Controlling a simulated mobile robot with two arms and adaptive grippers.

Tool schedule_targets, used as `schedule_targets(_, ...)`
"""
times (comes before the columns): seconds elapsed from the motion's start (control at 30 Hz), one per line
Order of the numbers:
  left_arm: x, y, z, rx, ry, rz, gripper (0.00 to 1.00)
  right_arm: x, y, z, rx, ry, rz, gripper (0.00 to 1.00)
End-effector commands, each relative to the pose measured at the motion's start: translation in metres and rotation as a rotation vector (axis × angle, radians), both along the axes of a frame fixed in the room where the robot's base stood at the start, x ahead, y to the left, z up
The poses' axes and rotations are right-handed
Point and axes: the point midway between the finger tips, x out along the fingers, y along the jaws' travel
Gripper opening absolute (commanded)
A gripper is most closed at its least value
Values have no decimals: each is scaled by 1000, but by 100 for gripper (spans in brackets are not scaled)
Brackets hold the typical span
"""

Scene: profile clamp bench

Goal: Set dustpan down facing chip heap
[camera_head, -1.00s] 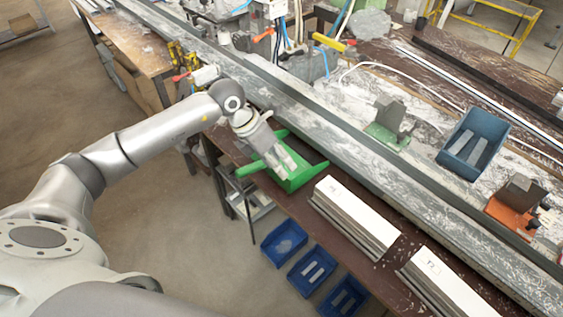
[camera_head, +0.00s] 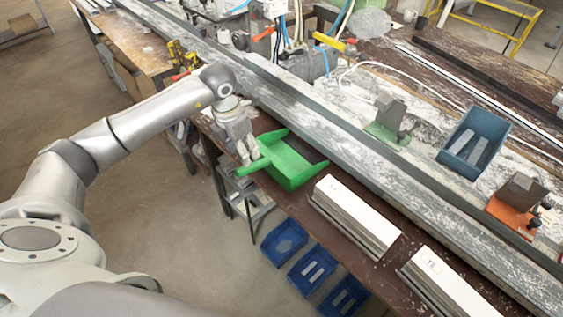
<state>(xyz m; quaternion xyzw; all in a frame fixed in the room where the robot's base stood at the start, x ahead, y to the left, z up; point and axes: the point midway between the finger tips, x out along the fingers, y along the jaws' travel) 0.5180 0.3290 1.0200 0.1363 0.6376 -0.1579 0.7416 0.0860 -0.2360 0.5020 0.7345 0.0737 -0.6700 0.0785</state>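The green dustpan (camera_head: 292,167) lies on the dark front strip of the bench, beside the long grey rail. Its handle (camera_head: 250,168) points left, out past the bench edge. My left gripper (camera_head: 246,154) is at the handle, with its fingers pointing down close to it. I cannot tell whether the fingers are closed around the handle. Pale chips (camera_head: 350,103) are scattered over the bench behind the rail, and a grey mound (camera_head: 372,23) sits at the back. I cannot tell which is the chip heap. My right gripper is not in view.
Two white-topped profile stacks (camera_head: 355,213) (camera_head: 445,285) lie right of the dustpan. The grey rail (camera_head: 345,145) runs behind them. A blue bin (camera_head: 461,161), a green clamp (camera_head: 382,134) and an orange clamp (camera_head: 512,219) stand beyond it. Blue bins (camera_head: 284,243) sit below the bench edge.

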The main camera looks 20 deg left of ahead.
Motion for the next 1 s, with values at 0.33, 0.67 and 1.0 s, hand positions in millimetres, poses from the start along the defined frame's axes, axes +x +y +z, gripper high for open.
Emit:
schedule_targets(0.33, 5, -3, -48, -1, 2, 0, 46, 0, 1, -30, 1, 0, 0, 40)
schedule_targets(0.67, 11, -5, -82, -1, -1, 0, 46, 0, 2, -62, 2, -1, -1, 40)
schedule_targets(1.0, 11, -5, -81, -1, 0, 0, 44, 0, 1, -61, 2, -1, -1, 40)
